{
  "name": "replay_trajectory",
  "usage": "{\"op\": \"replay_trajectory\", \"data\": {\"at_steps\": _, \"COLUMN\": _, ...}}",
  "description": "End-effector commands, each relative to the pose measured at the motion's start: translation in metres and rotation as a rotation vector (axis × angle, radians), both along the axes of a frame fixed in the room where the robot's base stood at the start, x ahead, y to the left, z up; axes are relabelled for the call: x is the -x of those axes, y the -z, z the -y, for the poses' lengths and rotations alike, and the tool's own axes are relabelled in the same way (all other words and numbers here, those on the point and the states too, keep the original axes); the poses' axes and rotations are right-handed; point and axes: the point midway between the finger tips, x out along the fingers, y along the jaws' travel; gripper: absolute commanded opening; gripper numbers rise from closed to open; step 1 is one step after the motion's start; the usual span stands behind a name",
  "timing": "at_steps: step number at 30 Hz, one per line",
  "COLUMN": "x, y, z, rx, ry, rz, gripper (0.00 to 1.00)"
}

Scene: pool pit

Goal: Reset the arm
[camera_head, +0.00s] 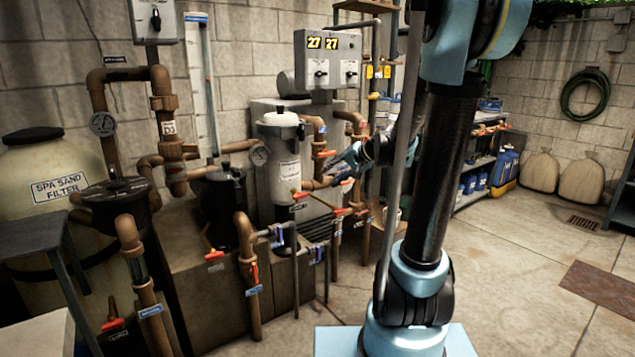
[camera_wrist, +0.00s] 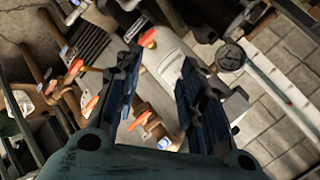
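My arm rises in the right middle of the head view, and my gripper (camera_head: 340,160) reaches left from behind it, near valve pipes with orange handles. In the wrist view my gripper (camera_wrist: 159,62) has two dark blue fingers spread apart with a clear gap. No held object shows between them. Beyond the gap lie a pale cylindrical tank (camera_wrist: 172,62) and an orange handle (camera_wrist: 140,120); whether the fingers touch any pipe cannot be told.
A white tank (camera_head: 282,165), brown pipes (camera_head: 245,260) and a control box (camera_head: 328,60) crowd the wall at left and middle. A sand filter (camera_head: 60,190) stands far left. Shelves (camera_head: 475,165) are at the back right. The floor (camera_head: 520,270) at right is open.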

Motion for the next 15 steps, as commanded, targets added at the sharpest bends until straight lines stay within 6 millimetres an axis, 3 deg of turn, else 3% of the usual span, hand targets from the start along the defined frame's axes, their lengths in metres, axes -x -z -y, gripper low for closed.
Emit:
{"op": "replay_trajectory", "data": {"at_steps": 3, "x": 0.037, "y": 0.008, "z": 0.005, "rx": 0.079, "ry": -0.030, "rz": -0.025, "gripper": 0.37}}
{"op": "replay_trajectory", "data": {"at_steps": 15, "x": 0.153, "y": 0.044, "z": 0.036, "rx": 0.347, "ry": -0.118, "rz": -0.119, "gripper": 0.37}}
